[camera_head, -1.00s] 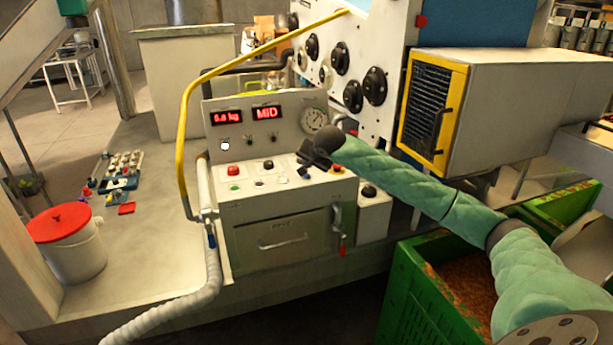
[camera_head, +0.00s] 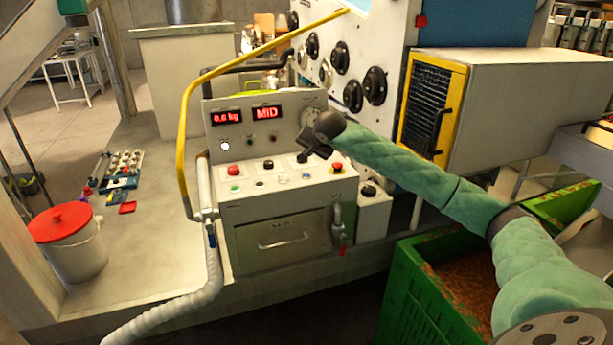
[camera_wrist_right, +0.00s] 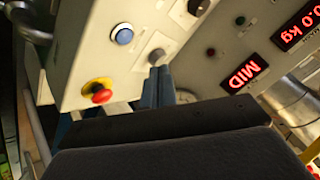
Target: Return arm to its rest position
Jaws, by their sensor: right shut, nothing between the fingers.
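My right arm (camera_head: 410,170) is green and reaches in from the right. Its gripper (camera_head: 313,148) is above the right part of the grey control console (camera_head: 285,225), in front of the round gauge, which it partly hides. In the right wrist view the narrow fingers (camera_wrist_right: 157,88) are shut and empty. Their tips are close to a small grey knob (camera_wrist_right: 157,57) on the panel; I cannot tell whether they touch. A red mushroom button (camera_wrist_right: 101,93) on a yellow base and a blue button (camera_wrist_right: 123,35) are nearby. My left gripper is not in view.
The console's red displays (camera_head: 267,113) read 0.0 kg and MID. A yellow bent rail (camera_head: 183,140) rises at the left. A yellow-framed grey box (camera_head: 520,100) stands behind my arm, and a green crate (camera_head: 408,305) of orange-brown material is below. A red-lidded bucket (camera_head: 75,245) stands left.

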